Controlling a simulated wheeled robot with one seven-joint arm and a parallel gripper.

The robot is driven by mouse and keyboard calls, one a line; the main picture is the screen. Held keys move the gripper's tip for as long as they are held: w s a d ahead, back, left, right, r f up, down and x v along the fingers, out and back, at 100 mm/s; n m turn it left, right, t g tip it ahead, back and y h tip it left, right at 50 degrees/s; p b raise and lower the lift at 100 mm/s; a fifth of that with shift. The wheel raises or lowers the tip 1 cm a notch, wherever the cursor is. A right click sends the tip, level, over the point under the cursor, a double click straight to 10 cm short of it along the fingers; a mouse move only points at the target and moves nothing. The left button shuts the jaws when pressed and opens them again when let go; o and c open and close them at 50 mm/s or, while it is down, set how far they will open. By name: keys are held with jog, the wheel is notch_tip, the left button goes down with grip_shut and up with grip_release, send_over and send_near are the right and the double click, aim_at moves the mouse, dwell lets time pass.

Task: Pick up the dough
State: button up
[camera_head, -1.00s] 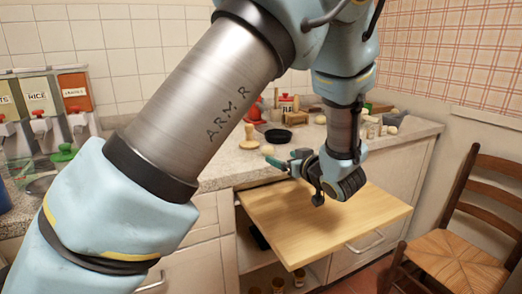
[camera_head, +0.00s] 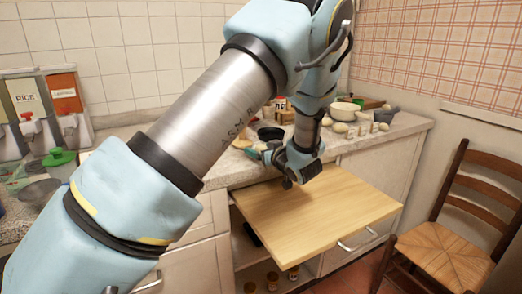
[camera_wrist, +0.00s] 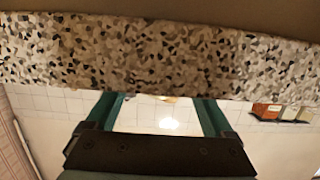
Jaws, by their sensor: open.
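Several pale rounded lumps (camera_head: 340,127) lie on the counter at the right in the head view. They look like dough, but they are too small to be sure. My gripper (camera_head: 258,151) is at the counter's front edge, above the back of the pulled-out wooden board, left of the lumps. In the wrist view its two green fingers (camera_wrist: 160,112) stand apart with nothing between them. No dough shows clearly in the wrist view.
The pull-out wooden board (camera_head: 315,215) is bare and juts over an open cabinet. The speckled counter (camera_head: 225,172) carries a white bowl (camera_head: 345,111), a black pan (camera_head: 270,133) and small jars. A wooden chair (camera_head: 447,250) stands at the right.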

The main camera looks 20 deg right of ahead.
grip_shut()
dwell(0.7)
